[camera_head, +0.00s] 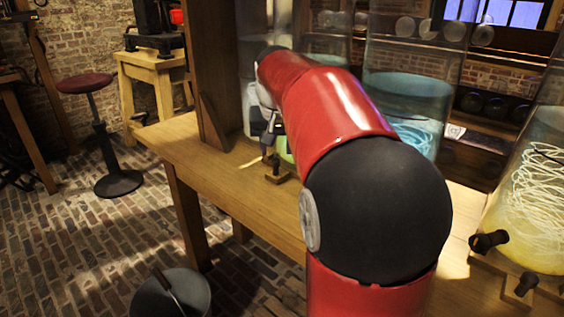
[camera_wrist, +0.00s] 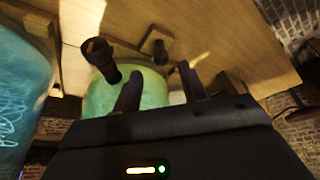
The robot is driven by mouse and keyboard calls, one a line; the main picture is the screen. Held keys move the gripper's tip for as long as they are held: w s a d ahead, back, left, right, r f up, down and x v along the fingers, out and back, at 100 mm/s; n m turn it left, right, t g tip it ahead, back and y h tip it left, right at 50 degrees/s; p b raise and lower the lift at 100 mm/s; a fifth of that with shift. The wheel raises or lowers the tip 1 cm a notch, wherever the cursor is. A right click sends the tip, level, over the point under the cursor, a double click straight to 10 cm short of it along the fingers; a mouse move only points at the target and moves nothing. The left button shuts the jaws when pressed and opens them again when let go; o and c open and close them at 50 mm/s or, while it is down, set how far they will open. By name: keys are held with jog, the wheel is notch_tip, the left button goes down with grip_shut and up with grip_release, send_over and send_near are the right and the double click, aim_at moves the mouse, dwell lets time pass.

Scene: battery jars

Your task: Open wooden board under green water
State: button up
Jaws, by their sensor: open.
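The jar of green water (camera_head: 285,150) stands on the wooden table, mostly hidden behind my arm in the head view. In the wrist view its green body (camera_wrist: 146,92) shows just beyond my fingers. A small part of the wooden board (camera_head: 281,179) shows low in front of the jar, with a dark knob on it. In the wrist view two dark knobs stick out near the jar, a nearer knob (camera_wrist: 101,58) and a farther knob (camera_wrist: 160,51). My gripper (camera_wrist: 158,76) is open, with nothing visible between its fingers. The nearer knob is left of the fingers.
A jar of blue water (camera_head: 408,100) stands right of the green one. A yellow jar (camera_head: 530,225) with pale coils stands at the right, with dark knobs below it. A wooden post (camera_head: 212,70) rises left of the green jar. The table's left end (camera_head: 175,135) is clear.

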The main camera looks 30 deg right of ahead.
aim_at(276, 160)
jog(key=x, duration=0.6)
jog(key=shift+w+f, duration=0.2)
jog(key=shift+f, duration=0.15)
grip_shut()
